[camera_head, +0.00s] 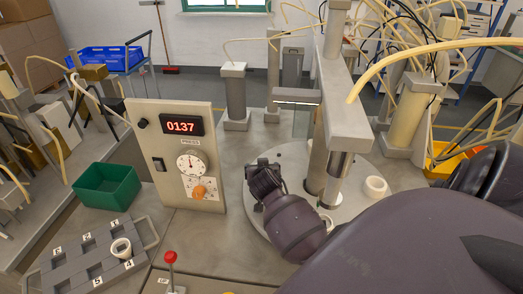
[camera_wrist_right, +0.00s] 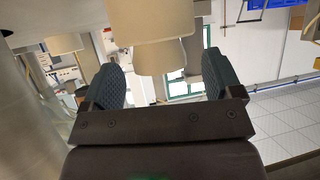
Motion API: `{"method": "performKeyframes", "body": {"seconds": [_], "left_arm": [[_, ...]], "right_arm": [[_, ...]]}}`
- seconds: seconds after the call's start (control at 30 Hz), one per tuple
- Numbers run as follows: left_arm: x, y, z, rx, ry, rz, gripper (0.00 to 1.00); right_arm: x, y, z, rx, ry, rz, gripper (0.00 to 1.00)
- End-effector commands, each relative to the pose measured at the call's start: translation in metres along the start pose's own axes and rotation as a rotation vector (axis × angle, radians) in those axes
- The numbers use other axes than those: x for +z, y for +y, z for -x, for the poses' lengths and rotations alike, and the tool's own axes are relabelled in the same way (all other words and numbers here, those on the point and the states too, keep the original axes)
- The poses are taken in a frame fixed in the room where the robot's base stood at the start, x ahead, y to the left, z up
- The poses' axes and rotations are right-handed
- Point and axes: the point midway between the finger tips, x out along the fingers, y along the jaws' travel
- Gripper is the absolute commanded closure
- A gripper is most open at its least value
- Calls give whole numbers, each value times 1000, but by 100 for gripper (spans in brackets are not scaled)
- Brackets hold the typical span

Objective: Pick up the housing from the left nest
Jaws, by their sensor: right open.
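A white ring-shaped part (camera_head: 375,187), which looks like a housing, sits on the right of the round grey plate (camera_head: 262,229) under the press. Another pale round part (camera_head: 327,222) shows at the front of the plate, partly hidden by my right arm. I cannot make out the left nest; my arm covers much of the plate's left and front. My right gripper (camera_head: 262,172) is over the plate's left rear edge, left of the press column. In the right wrist view, its two fingers (camera_wrist_right: 162,82) are apart with nothing held between them. My left gripper is not in view.
A grey numbered tray (camera_head: 72,263) at front left holds a white ring (camera_head: 121,248). A green bin (camera_head: 106,190) stands behind it. The press panel (camera_head: 146,188) reading 0137 stands left of the plate. The press column (camera_head: 322,150) rises close right of my gripper.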

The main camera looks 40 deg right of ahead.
Motion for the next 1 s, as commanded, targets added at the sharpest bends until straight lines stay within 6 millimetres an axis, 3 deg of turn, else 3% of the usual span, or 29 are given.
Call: {"method": "performKeyframes", "body": {"seconds": [0.33, 0.67, 1.0], "left_arm": [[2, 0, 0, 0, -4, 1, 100], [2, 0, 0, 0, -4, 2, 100], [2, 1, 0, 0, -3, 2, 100]], "right_arm": [[0, 0, -5, 0, -1, -1, 17], [0, 0, -5, 0, -1, -1, 67], [-5, 0, -2, 0, 2, -1, 68]]}}
